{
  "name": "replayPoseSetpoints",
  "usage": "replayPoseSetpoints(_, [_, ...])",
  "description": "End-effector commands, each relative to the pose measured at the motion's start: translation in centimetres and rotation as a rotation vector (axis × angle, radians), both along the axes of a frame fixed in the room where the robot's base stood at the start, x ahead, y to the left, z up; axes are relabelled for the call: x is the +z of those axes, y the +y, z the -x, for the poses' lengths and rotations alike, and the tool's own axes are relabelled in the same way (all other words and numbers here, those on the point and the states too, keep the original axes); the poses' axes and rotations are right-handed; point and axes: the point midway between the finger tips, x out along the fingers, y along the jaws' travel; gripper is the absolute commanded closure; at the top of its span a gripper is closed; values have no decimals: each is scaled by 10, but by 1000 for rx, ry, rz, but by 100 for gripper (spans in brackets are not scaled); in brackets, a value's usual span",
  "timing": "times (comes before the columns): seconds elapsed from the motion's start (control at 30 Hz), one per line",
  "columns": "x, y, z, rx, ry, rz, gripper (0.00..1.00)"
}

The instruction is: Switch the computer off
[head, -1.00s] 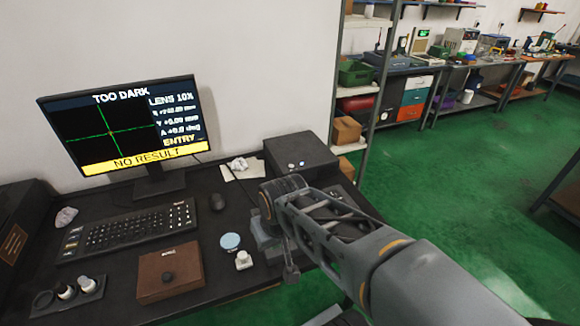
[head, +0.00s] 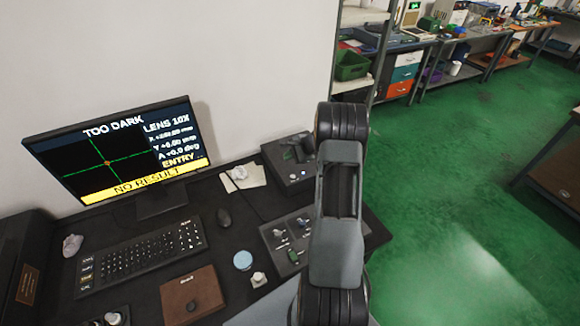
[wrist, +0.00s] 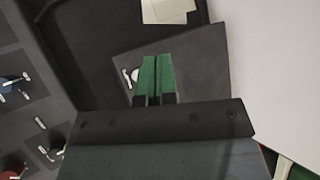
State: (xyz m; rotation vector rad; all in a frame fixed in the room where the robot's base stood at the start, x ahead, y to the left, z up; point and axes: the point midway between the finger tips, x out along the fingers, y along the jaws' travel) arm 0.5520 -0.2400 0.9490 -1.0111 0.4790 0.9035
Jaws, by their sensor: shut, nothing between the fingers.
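The monitor (head: 120,150) is lit and reads "TOO DARK" and "NO RESULT". A low dark box (head: 278,163) stands right of it, against the wall; I take it for the computer but cannot be sure. Small pale fittings show on its front part in the head view. My gripper (head: 291,154) has green fingers and is over this box. In the wrist view my gripper (wrist: 155,78) is shut and empty above the dark box top (wrist: 190,55). A small white fitting (wrist: 131,77) is just left of the fingertips, partly hidden. I cannot tell whether they touch.
A control panel (head: 277,240) with several switches lies in front of the box. Paper (head: 250,178) lies beside the box. Shelving (head: 350,88) stands behind right.

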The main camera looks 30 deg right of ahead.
Motion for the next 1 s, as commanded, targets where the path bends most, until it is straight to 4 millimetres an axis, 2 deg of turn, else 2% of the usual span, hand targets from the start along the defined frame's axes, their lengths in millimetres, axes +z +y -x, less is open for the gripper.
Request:
replayPoseSetpoints(0.1, [-6, -17, 1, -59, -1, -29, 100])
replayPoseSetpoints(0.27, [-10, -26, 3, -86, -2, -40, 100])
replayPoseSetpoints(0.67, [-12, -26, 4, -86, -2, -38, 100])
replayPoseSetpoints(1.0, [-35, -24, 3, -80, -1, -39, 100])
